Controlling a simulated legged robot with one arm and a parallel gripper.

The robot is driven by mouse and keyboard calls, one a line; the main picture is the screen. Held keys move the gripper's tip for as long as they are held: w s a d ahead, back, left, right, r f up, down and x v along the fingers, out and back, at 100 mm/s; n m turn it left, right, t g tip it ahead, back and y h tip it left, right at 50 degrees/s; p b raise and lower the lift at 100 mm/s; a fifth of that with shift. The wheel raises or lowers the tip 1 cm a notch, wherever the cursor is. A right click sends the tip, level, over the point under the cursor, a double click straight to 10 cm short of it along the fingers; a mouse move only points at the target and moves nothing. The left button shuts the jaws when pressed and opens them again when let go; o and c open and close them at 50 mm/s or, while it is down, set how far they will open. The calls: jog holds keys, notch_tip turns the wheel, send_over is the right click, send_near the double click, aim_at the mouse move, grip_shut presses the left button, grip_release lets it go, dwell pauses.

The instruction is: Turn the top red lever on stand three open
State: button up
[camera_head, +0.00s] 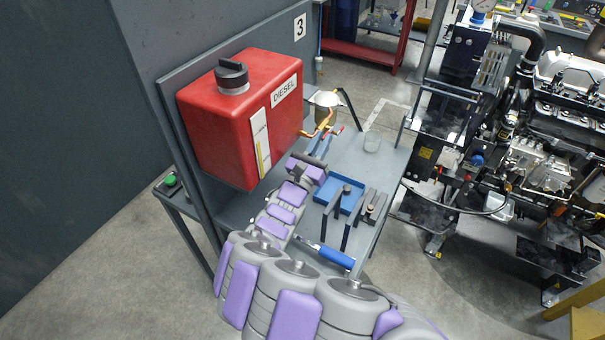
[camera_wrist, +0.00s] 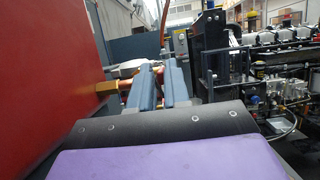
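A red lever (camera_head: 338,130) shows small at the end of copper-coloured piping (camera_head: 319,131), beside the red diesel tank (camera_head: 235,125) on the stand marked 3. My gripper (camera_head: 323,139) is just in front of this piping, with its blue-grey fingers pointing at it. In the wrist view my gripper (camera_wrist: 161,68) has its two fingers apart with a narrow gap, and I see nothing clearly held. A brass fitting (camera_wrist: 108,88) shows left of the fingers, by the red tank (camera_wrist: 50,80). The fingers partly hide the fitting, and I cannot tell whether they touch the lever.
A white round bowl-like part (camera_head: 327,99) is behind the piping. A diesel engine (camera_head: 545,160) stands at the right.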

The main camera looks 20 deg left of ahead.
jog(key=p+v, duration=0.4)
jog(key=v, duration=1.2)
